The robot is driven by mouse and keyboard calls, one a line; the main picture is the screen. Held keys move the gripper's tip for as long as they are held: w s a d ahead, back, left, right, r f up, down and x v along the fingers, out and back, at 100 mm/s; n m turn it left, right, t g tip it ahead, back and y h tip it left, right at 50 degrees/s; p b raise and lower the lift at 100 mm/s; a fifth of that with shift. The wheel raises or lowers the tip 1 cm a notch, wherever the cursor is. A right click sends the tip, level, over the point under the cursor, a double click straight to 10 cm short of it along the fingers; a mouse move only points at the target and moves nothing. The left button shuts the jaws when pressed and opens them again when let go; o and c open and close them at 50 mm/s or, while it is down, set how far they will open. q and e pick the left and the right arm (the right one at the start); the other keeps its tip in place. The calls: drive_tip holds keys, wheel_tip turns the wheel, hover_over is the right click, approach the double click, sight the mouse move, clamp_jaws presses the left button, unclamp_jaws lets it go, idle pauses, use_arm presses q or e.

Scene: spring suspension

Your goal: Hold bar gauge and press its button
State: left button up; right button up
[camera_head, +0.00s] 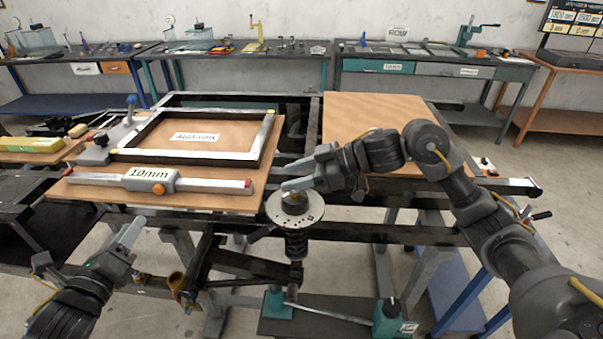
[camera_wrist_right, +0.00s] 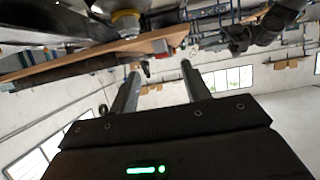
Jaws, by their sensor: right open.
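The bar gauge (camera_head: 200,184) is a pale grey bar with red ends, lying on the left wooden board. My left gripper (camera_head: 140,222) hangs in front of the board's near edge, below and left of the button, apart from the gauge. Its fingers overlap in view, so their opening is unclear.
A rectangular metal frame (camera_head: 120,134) with a label lies behind the gauge. A round metal plate on a spring column (camera_head: 313,211) stands below my right gripper. A second wooden board (camera_head: 350,112) is at right. A blue-knobbed clamp (camera_head: 131,101) stands at the frame's left.

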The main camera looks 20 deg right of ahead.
sight(253, 187)
drive_tip(key=x, duration=0.9)
drive_tip(key=shift+w+a+f, duration=0.1)
drive_tip(key=shift+a+f, duration=0.1)
clamp_jaws()
drive_tip(key=c, duration=0.8)
unclamp_jaws()
clamp_jaws()
